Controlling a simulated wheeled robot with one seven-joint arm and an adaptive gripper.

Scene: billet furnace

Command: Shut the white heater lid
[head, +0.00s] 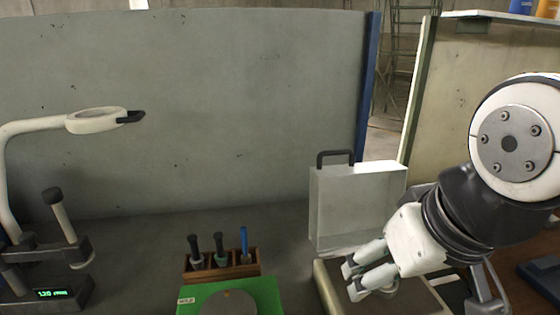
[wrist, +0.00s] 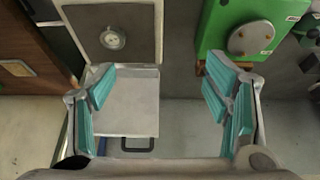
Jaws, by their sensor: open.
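The white heater lid (head: 357,208) stands open and upright behind the heater base (head: 328,284), with its black handle (head: 336,153) on top. My gripper (head: 358,281) is open and empty, low in front of the lid and above the base. In the wrist view the lid (wrist: 132,110) lies partly between my spread teal-padded fingers (wrist: 160,92), closer to the left finger; its handle (wrist: 138,149) is below. The heater base (wrist: 135,30) with a round metal disc shows at the top. I cannot tell whether a finger touches the lid. My gripper hides part of the base.
A green box (head: 262,290) with a round plate stands left of the heater. Behind it is a wooden rack (head: 190,275) with several tools. A stand with a ring arm (head: 95,121) is at far left. A grey panel (head: 180,110) closes off the back.

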